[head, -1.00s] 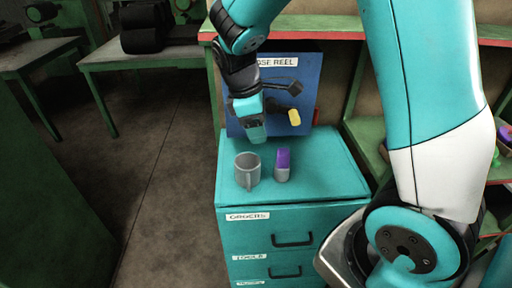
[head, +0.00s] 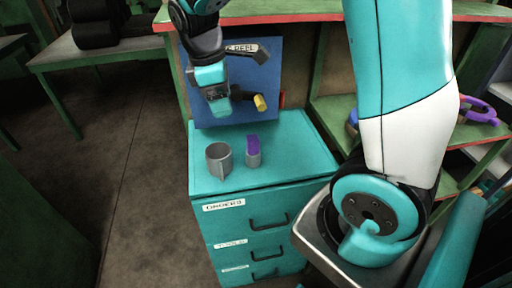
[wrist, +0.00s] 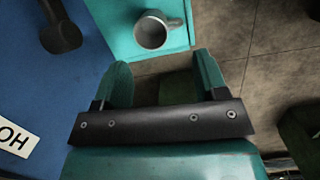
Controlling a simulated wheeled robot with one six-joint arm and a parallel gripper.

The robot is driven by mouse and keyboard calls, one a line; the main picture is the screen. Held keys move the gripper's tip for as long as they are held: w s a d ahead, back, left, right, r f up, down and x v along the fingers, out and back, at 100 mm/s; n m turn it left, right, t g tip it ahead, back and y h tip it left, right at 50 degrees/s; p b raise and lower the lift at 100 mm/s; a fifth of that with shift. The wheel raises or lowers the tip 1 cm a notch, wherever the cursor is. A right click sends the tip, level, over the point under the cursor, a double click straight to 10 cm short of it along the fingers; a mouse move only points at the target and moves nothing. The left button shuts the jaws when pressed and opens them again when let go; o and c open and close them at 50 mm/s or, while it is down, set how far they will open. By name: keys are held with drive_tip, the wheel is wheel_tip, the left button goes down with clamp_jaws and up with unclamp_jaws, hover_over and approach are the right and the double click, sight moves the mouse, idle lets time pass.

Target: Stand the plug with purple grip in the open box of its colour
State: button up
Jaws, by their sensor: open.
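The plug with purple grip (head: 253,146) stands upright on the teal drawer cabinet, purple on top with a grey lower part. It does not show in the wrist view. My gripper (head: 221,108) hangs above the back of the cabinet top, in front of the blue panel, higher than the plug and a little left of it. In the wrist view my gripper (wrist: 160,75) has its two teal fingers apart with nothing between them. I cannot make out an open box in either view.
A grey mug (head: 219,160) stands just left of the plug; it also shows in the wrist view (wrist: 151,33). The blue panel (head: 283,65) with a yellow-ended handle (head: 260,102) rises behind the cabinet (head: 290,160). Green shelves at right hold a purple item (head: 480,108).

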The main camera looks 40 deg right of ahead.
drive_tip(key=g+h, duration=0.1)
approach(253, 137)
drive_tip(key=shift+n, duration=0.5)
drive_tip(key=p+x, duration=0.2)
drive_tip(key=x, duration=0.4)
drive_tip(key=shift+s+f, duration=0.1)
drive_tip(key=shift+f, duration=0.1)
drive_tip(key=shift+p+x, duration=1.1)
drive_tip(key=shift+x, duration=1.85)
drive_tip(key=shift+c, duration=0.5)
clamp_jaws()
drive_tip(key=shift+r, duration=0.15)
